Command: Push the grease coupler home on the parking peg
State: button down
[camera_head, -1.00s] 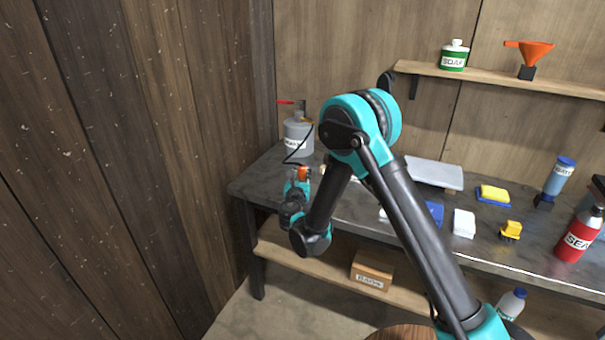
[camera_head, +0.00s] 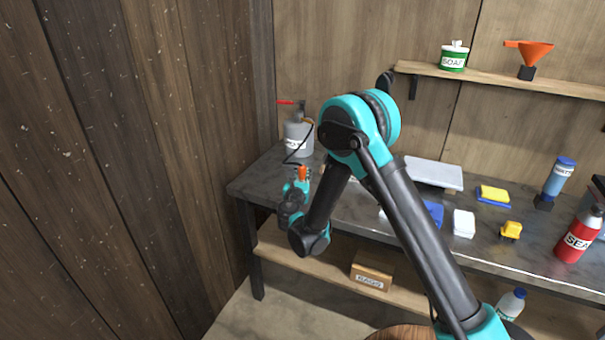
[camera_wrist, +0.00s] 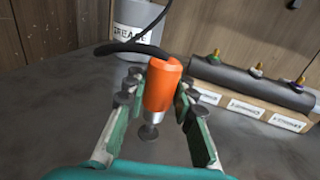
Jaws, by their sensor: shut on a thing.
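The orange grease coupler (camera_wrist: 161,84) stands nearly upright between the fingers of my gripper (camera_wrist: 160,92) in the wrist view. My gripper is shut on it. A black hose (camera_wrist: 140,47) runs from the coupler's top towards the grey GREASE can (camera_wrist: 133,22). In the head view the coupler shows as a small orange spot (camera_head: 303,172) at my gripper (camera_head: 298,186), in front of the can (camera_head: 298,140).
A dark pipe (camera_wrist: 250,83) with several coloured fittings and white labels lies right of the coupler. The dark bench (camera_head: 345,205) carries a red bottle (camera_head: 579,236), a yellow sponge (camera_head: 494,194) and a white block (camera_head: 464,223). A wooden wall (camera_head: 150,150) stands left.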

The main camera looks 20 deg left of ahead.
aim_at(303, 165)
jog(key=shift+f, duration=1.3)
jog(key=c, duration=1.2)
grip_release()
notch_tip(303, 165, up, 10)
jog(key=shift+f, duration=0.1)
